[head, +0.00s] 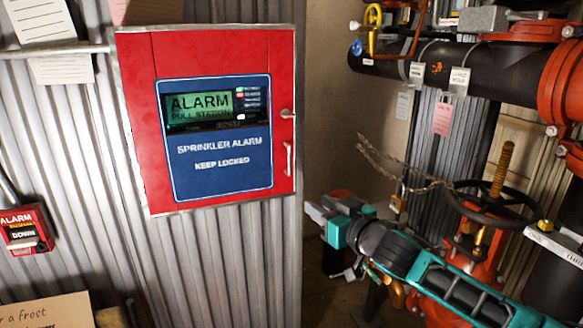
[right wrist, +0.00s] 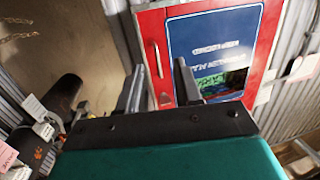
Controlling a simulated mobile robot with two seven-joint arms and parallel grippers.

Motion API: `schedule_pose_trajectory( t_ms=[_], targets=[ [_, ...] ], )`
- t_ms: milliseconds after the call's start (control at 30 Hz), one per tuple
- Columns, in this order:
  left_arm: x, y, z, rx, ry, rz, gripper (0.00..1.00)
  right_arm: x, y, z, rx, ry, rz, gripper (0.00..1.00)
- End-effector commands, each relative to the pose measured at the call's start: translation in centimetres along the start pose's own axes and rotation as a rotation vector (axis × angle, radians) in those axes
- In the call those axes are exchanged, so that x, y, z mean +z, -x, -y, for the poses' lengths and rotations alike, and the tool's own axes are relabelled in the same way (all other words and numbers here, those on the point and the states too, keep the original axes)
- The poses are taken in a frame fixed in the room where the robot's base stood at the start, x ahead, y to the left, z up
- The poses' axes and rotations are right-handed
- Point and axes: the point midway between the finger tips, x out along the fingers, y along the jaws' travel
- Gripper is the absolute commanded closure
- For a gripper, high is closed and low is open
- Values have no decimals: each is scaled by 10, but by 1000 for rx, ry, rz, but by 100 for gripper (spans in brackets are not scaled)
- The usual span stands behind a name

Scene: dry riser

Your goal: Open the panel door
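The red panel door (head: 225,105) is on the corrugated wall and looks shut in its frame. It has a blue plate reading "SPRINKLER ALARM KEEP LOCKED" and a small lit screen. A silver vertical handle (head: 288,160) is near its right edge, with a small latch (head: 287,113) above it. My right gripper (head: 314,211) is below and right of the handle, apart from the door. In the right wrist view the picture is turned over; the two fingers (right wrist: 158,70) are spread and empty, with the handle (right wrist: 157,58) showing between them. My left gripper is not in view.
A red alarm pull box (head: 25,230) is on the wall at lower left. Black pipe (head: 400,68), a dark handwheel (head: 492,205) and a hanging chain (head: 400,175) crowd the right side, close to my right arm. The space just in front of the door looks clear.

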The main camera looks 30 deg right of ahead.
Motion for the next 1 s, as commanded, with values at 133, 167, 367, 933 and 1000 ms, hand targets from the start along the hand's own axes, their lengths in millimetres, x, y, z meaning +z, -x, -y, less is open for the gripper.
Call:
schedule_pose_trajectory(
  t_ms=[133, 167, 367, 933, 1000],
  targets=[
    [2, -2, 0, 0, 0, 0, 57, -42, -5, -11, 8, -15, -70, 66],
    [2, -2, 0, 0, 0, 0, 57, -45, -6, -12, 9, -18, -75, 66],
    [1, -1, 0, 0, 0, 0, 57, -50, -16, -13, 11, -24, -80, 66],
    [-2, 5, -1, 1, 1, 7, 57, -55, -87, -14, 11, -22, -79, 66],
    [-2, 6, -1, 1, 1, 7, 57, -56, -96, -14, 12, -23, -79, 66]
  ],
)
